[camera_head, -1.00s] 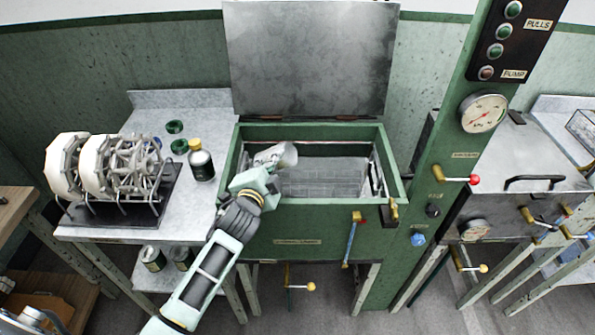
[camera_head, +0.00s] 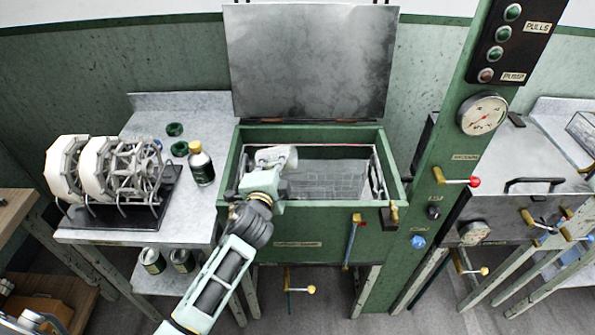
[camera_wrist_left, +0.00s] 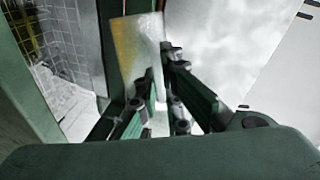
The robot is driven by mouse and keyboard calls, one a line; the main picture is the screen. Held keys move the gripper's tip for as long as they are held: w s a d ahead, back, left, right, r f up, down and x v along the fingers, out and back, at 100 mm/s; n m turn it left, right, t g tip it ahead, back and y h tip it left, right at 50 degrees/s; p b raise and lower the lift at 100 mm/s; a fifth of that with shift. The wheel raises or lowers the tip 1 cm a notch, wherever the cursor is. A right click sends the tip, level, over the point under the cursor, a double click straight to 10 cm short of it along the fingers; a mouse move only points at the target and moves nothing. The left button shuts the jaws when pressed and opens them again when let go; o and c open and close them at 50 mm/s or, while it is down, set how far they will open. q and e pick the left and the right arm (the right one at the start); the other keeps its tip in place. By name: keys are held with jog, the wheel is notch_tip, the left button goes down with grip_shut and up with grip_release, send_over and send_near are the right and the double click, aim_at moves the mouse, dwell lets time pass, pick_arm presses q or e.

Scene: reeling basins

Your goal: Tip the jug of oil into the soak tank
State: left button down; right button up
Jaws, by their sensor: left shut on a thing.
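The soak tank (camera_head: 300,236) is a green box with its grey lid (camera_head: 310,62) standing open behind it. A wire grid shows on the tank's floor. My left gripper (camera_head: 266,170) is over the tank's left part, shut on a pale jug (camera_head: 287,155). The jug lies tilted nearly on its side, its far end pointing right over the opening. In the left wrist view the jug (camera_wrist_left: 138,50) stands out between the two fingers (camera_wrist_left: 158,100). I cannot see its mouth clearly or any stream of oil. My right gripper is in neither view.
A green column (camera_head: 428,220) with a gauge and red-knobbed lever (camera_head: 473,181) stands right of the tank.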

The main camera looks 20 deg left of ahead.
pick_arm(q)
jog(key=shift+d+r+m, duration=0.4)
jog(key=shift+d+m, duration=0.05)
jog(key=shift+m, duration=0.05)
jog(key=shift+d+y, duration=0.1)
jog(key=shift+y, duration=0.2)
jog(key=shift+m+p, duration=0.3)
jog(key=shift+a, duration=0.25)
jog(key=shift+d+r+m+p, duration=0.25)
jog(key=shift+d+m+p, duration=0.15)
jog(key=shift+m+p, duration=0.4)
jog(key=shift+w+d+r+y+p, duration=0.1)
jog(key=shift+d+y+p, duration=0.15)
jog(key=shift+p, duration=0.2)
